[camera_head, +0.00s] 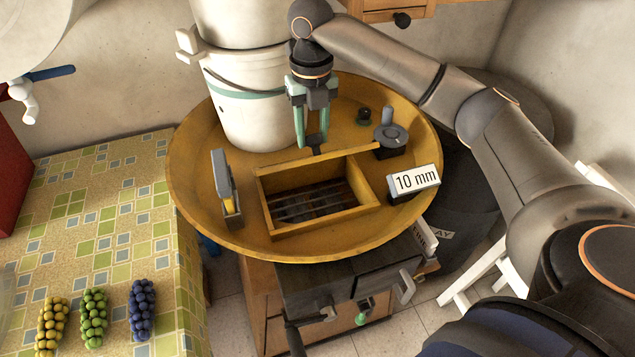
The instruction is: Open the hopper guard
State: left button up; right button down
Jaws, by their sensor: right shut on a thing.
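A yellow rectangular hopper frame (368,200) with dark bars inside sits in the round yellow pan. A thin yellow panel (350,154), which looks like the guard, shows nearly edge-on along the frame's far side, raised from the opening. The barred opening is uncovered. My right gripper (312,143) points down behind this panel, with its green fingers shut on a small dark handle (317,151) at the panel's edge. The fingers partly hide the handle. My left gripper is not in view.
The round yellow pan (190,200) also holds a white bucket (245,110), a dark round knob (390,140), a "10 mm" block (414,184) and a grey-yellow upright piece (226,188). Grapes (142,310) lie on the tiled-pattern table (100,230) at left.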

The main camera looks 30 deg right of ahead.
jog(key=shift+w+r, duration=0.1)
jog(key=shift+w, duration=0.1)
jog(key=shift+w+d+r, duration=0.15)
jog(key=shift+w+r, duration=0.1)
jog(key=shift+w, duration=0.35)
jog(key=shift+w+d+r, duration=0.2)
jog(key=shift+w, duration=0.4)
jog(key=shift+w+d+r, duration=0.15)
jog(key=shift+w+r, duration=0.1)
jog(key=shift+w, duration=0.35)
jog(key=shift+c, duration=2)
grip_release()
notch_tip(320, 180, up, 12)
jog(key=shift+r, duration=0.2)
jog(key=shift+s, duration=0.1)
